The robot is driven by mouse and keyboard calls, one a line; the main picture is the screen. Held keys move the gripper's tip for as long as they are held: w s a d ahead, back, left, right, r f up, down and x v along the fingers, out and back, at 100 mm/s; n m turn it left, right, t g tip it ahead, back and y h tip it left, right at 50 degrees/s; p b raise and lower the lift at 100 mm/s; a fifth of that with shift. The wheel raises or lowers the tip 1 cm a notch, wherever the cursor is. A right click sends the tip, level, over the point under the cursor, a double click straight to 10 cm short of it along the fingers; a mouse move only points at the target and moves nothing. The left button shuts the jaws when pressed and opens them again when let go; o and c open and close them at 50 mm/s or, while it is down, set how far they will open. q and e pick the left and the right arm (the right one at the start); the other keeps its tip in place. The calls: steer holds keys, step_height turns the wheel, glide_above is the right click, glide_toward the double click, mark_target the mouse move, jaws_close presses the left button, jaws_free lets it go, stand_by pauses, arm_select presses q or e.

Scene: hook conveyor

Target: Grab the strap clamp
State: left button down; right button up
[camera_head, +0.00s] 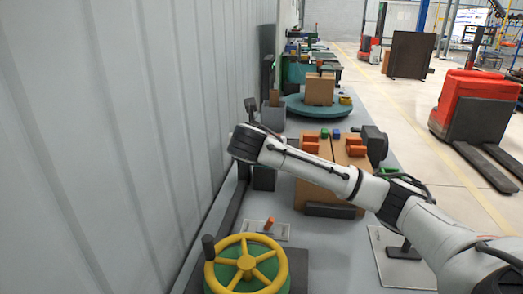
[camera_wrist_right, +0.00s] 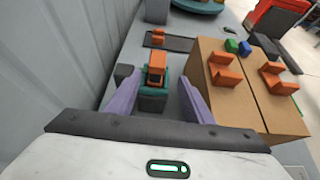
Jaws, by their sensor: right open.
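An orange piece (camera_wrist_right: 157,66) on a teal block (camera_wrist_right: 153,99) sits between the fingers in the right wrist view; it looks like the strap clamp, though I cannot be sure. My right gripper (camera_wrist_right: 160,77) is open, with a purple finger on each side and a gap to the piece. In the head view my right arm reaches in from the right across the bench, and its wrist hides the orange piece. Two orange brackets (camera_wrist_right: 223,70) (camera_wrist_right: 275,80) lie on a cardboard box. My left gripper is not in view.
The cardboard box (camera_head: 318,167) stands close to the right of the gripper. A corrugated wall (camera_head: 120,130) runs along the left. A yellow handwheel (camera_head: 247,262) is at the near end, and a teal turntable (camera_head: 295,107) lies farther back.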

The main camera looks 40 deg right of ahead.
steer(key=shift+w+r+x, duration=0.1)
steer(key=shift+x, duration=1.05)
steer(key=shift+w+r+x, duration=0.1)
steer(key=shift+x, duration=1.05)
steer(key=shift+w+r+x, duration=0.1)
steer(key=shift+w+x, duration=0.05)
steer(key=shift+x, duration=1)
steer(key=shift+a, duration=0.1)
jaws_close()
